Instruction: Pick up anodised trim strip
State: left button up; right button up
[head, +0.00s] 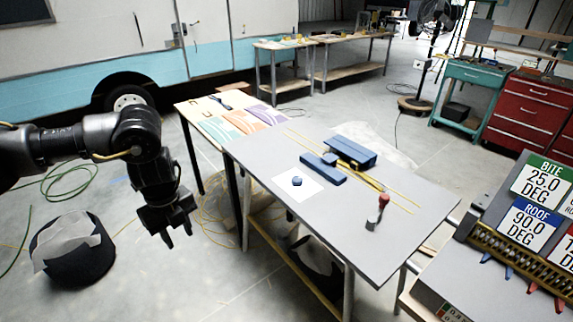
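Long thin gold-yellow strips (402,199) lie lengthwise on the grey worktable (300,225), running from its far left side toward the right. They look like the trim strip, though I cannot tell exactly how many there are. Blue blocks hide part of their middle. My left gripper (179,241) hangs fingers down to the left of the table, over the floor and well apart from the strips. Its fingertips look spread with nothing between them. My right gripper is out of view.
A blue bar (324,171) and a larger blue block (350,153) sit beside the strips. A small blue piece (297,181) lies on a white square. A red-handled tool (383,201) stands at the right. A sign board (535,185) stands right of the table.

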aim_at(353, 167)
jog(key=u, duration=1.15)
jog(key=i, duration=3.45)
jog(key=z, duration=4.5)
jog(key=i, duration=1)
